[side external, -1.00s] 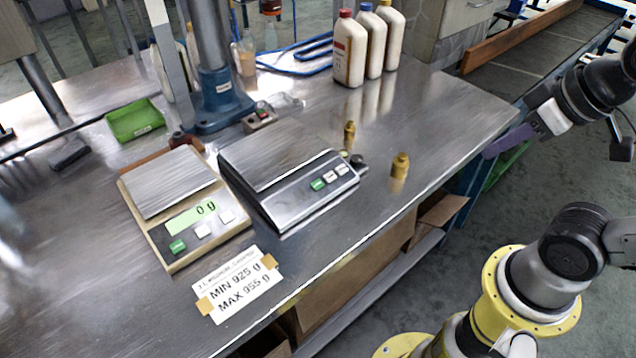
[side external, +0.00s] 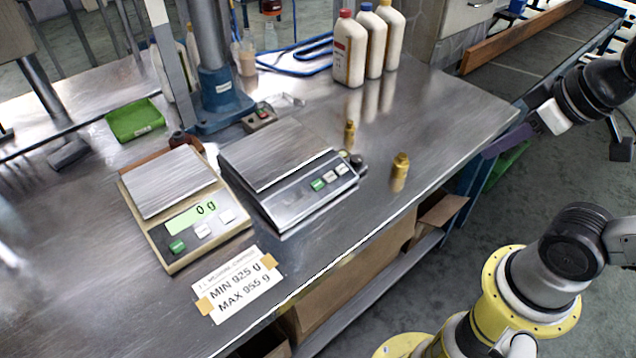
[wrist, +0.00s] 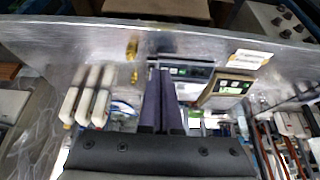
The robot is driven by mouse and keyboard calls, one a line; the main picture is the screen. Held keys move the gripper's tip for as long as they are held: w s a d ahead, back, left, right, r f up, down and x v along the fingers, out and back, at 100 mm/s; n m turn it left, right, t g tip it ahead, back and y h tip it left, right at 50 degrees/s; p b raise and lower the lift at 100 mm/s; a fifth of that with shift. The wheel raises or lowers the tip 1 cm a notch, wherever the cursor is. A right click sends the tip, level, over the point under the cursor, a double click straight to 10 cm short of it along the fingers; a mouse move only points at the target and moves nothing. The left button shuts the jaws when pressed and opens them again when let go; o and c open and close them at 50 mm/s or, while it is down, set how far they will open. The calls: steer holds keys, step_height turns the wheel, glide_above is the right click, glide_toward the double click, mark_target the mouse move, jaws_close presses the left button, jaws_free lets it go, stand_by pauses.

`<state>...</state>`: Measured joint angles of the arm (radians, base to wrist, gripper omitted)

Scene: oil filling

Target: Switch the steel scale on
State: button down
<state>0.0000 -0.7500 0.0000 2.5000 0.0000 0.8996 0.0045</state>
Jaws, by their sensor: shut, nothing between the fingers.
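My gripper (side external: 492,148) is at the right, beyond the bench's right edge and well apart from the scale. Its purple fingers lie together, empty, and show from behind in the wrist view (wrist: 161,74).
A cream scale (side external: 158,237) reading 0 g stands left of the steel one. A MIN/MAX card (side external: 240,285) lies in front. Small brass weights (side external: 400,168) stand right of the steel scale. Several white bottles (side external: 350,50) stand behind. The bench's right part is mostly clear.

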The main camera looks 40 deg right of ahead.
steer(key=w+a+r+m+t, duration=0.2)
steer(key=w+r+m+t, duration=0.3)
steer(key=w, duration=0.7)
steer(key=m+t, duration=0.4)
glide_above(318, 185)
steer(key=s+d, duration=0.4)
steer(key=d, duration=0.1)
step_height(318, 185, down, 6)
steer(key=s+a+f+n+g+y, duration=0.1)
steer(key=a+f, duration=0.4)
steer(key=f, duration=0.7)
steer(key=shift+s+g, duration=0.15)
steer(key=shift+g, duration=0.15)
steer(key=shift+w+f, duration=0.5)
steer(key=shift+f, duration=0.9)
steer(key=shift+w+f, duration=0.45)
steer(key=shift+f, duration=0.95)
steer(key=shift+w+f, duration=0.5)
steer(key=shift+f, duration=0.9)
steer(key=shift+f, duration=0.15)
steer(key=shift+w+f, duration=0.15)
steer(key=shift+f, duration=0.1)
